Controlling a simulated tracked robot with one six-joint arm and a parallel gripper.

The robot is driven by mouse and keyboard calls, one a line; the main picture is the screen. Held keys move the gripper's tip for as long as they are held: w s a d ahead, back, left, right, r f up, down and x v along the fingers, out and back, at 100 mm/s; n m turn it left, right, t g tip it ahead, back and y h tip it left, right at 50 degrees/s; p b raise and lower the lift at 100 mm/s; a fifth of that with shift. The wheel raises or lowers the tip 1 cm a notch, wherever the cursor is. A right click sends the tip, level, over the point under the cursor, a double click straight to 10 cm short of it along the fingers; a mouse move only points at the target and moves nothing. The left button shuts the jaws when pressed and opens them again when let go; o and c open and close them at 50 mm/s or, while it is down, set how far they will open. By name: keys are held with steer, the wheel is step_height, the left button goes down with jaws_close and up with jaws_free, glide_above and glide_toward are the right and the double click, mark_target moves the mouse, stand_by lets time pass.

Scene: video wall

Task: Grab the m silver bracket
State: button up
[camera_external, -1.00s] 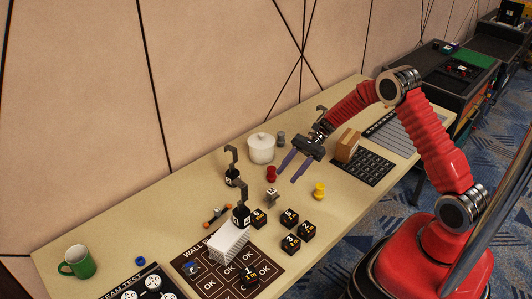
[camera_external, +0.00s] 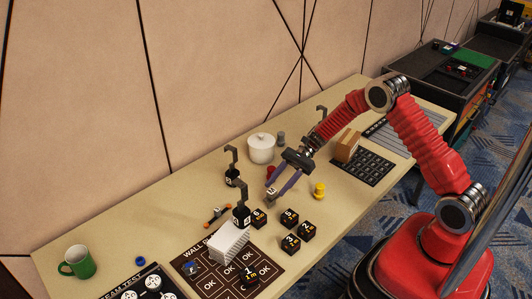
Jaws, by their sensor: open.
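A small silver-grey piece (camera_external: 270,202) with a pale marked face stands on the table near the middle; its mark is too small to read, so I cannot be sure it is the m bracket. My gripper (camera_external: 276,190) is open, with its purple fingers pointing down and left at this piece. The fingertips overlap its upper part in the view; I cannot tell whether they touch it. Two black blocks with grey hooks stand to the left, one farther back (camera_external: 232,181) and one nearer (camera_external: 241,216).
A red piece (camera_external: 271,171) is partly hidden behind my fingers. A yellow piece (camera_external: 319,190) stands to the right. Several black numbered cubes (camera_external: 290,218) sit in front. A white lidded pot (camera_external: 261,148) is behind, a brown box (camera_external: 346,146) to the right.

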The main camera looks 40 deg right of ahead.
mark_target(269, 197)
steer(key=shift+x, duration=1.35)
steer(key=shift+x, duration=2.65)
steer(key=shift+d, duration=0.1)
steer(key=shift+c, duration=0.2)
jaws_close()
